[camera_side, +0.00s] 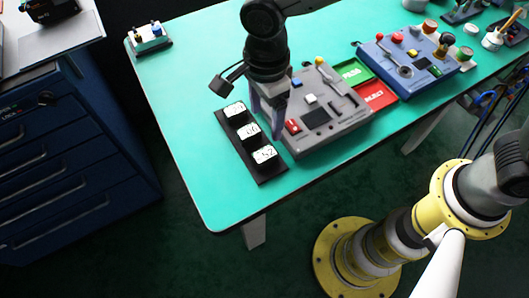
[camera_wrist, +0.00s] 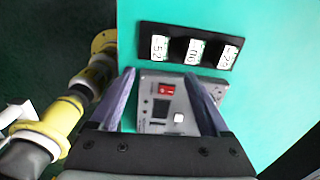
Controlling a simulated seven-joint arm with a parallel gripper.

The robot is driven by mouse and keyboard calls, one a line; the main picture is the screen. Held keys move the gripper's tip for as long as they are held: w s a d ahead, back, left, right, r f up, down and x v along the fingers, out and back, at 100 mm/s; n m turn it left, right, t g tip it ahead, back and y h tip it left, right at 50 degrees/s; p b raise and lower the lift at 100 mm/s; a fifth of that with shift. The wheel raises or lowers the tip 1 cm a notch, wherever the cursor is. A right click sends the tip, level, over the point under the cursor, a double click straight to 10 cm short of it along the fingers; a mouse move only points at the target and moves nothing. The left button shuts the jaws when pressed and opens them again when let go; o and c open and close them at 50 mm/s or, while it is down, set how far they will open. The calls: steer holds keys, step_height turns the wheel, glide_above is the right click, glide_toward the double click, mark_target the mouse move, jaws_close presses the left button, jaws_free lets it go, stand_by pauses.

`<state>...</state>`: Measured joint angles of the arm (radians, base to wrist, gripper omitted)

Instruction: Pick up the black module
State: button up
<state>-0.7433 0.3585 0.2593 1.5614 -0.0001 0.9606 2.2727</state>
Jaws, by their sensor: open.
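A black strip (camera_side: 274,176) with three black, white-labelled blocks lies on the teal table; it also shows in the wrist view (camera_wrist: 174,57), near the top. A dark device (camera_side: 50,12) sits on the cabinet at the top left of the side view. I cannot tell for certain which of these is the black module. My gripper (camera_side: 270,110) points down between the strip and the grey control box (camera_side: 345,118). In the wrist view my gripper (camera_wrist: 160,77) is open, with the box's red switch (camera_wrist: 167,90) between its fingers. Nothing is held.
A blue control box (camera_side: 410,58) with knobs stands to the right, beyond green (camera_side: 355,71) and red (camera_side: 376,96) cards. A small white block with buttons (camera_side: 149,38) sits at the table's far left corner. The teal surface left of the strip is clear.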

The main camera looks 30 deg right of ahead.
glide_above(264, 153)
steer(key=f, duration=0.7)
steer(key=shift+d+f, duration=0.25)
steer(key=shift+f, duration=0.1)
steer(key=shift+s+a+f, duration=0.1)
steer(key=shift+f, duration=1.25)
steer(key=shift+a+f, duration=0.1)
steer(key=shift+f, duration=1.25)
jaws_close()
